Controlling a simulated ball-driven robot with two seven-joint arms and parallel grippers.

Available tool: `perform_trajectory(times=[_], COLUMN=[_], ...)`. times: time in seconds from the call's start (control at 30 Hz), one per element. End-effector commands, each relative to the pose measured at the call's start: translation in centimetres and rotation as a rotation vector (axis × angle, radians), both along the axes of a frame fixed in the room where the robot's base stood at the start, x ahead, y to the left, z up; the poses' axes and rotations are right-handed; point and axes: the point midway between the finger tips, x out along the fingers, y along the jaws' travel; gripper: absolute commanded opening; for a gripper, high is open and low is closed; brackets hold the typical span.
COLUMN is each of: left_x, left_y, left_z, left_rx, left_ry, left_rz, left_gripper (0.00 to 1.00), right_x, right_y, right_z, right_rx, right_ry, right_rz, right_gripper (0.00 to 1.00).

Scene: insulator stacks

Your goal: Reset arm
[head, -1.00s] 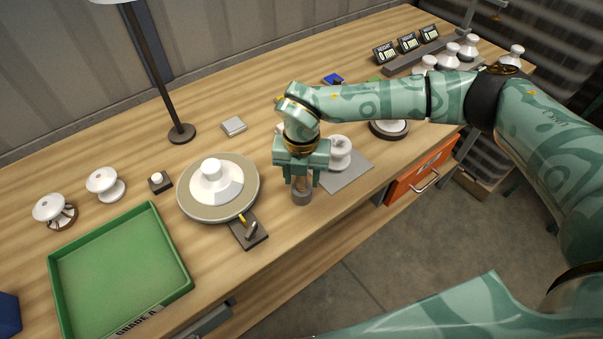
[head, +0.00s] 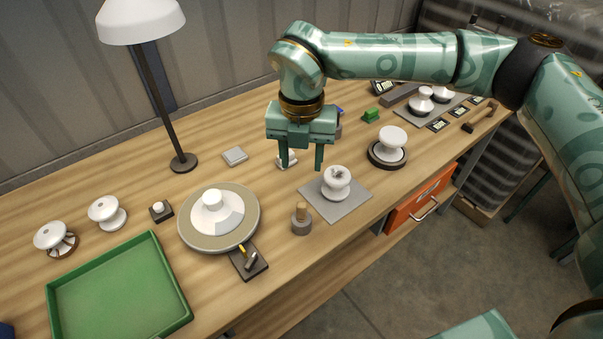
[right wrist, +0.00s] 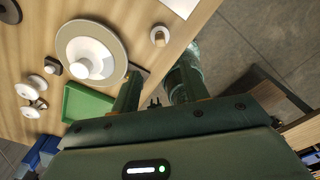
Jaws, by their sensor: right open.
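My right gripper (head: 301,167) hangs fingers down above the table in the head view. Its two fingers are apart with nothing between them. It also shows open in the right wrist view (right wrist: 157,80). In the head view, a small grey cylinder with a wooden top (head: 301,219) stands upright near the table's front edge, below the gripper and apart from it. A white insulator (head: 337,184) with dark marks on top stands on a grey square plate (head: 345,209) just right of it. My left gripper does not show in the head view.
A round turntable (head: 186,229) bears a white insulator (head: 212,207). A green tray (head: 118,285) lies at front left. A lamp (head: 160,90) stands at the back. Another insulator (head: 392,140) sits on a dark round base. An orange drawer (head: 420,197) is below the table edge.

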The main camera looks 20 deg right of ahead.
Motion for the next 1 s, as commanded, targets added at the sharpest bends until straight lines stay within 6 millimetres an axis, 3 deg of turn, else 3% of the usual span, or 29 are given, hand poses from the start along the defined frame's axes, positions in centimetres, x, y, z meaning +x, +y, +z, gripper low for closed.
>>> perform_trajectory(times=[0.17, 0.57, 0.67, 0.77, 0.87, 0.93, 1.0], left_x=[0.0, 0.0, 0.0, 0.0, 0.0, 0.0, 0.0], left_y=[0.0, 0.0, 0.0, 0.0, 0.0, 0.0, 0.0], left_z=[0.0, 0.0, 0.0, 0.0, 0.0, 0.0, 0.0], left_rx=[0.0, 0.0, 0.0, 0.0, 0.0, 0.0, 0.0], left_ry=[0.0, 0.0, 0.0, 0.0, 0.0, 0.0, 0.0], left_rz=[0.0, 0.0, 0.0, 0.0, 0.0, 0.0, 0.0], left_gripper=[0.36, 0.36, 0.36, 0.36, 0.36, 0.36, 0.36], right_x=[0.0, 0.0, -0.4, -2.0, -5.6, -9.0, -12.2], right_y=[0.0, 0.0, 0.8, 4.1, 10.2, 15.5, 20.3], right_z=[0.8, 0.8, 0.4, -0.9, -1.9, -1.0, 1.9], right_rx=[0.0, 0.0, 0.028, 0.152, 0.421, 0.701, 1.04], right_ry=[0.0, 0.0, 0.007, 0.037, 0.074, 0.083, 0.055], right_rz=[0.001, 0.0, 0.029, 0.137, 0.313, 0.424, 0.479], right_gripper=[0.45, 0.45, 0.45, 0.45, 0.45, 0.45, 0.45])
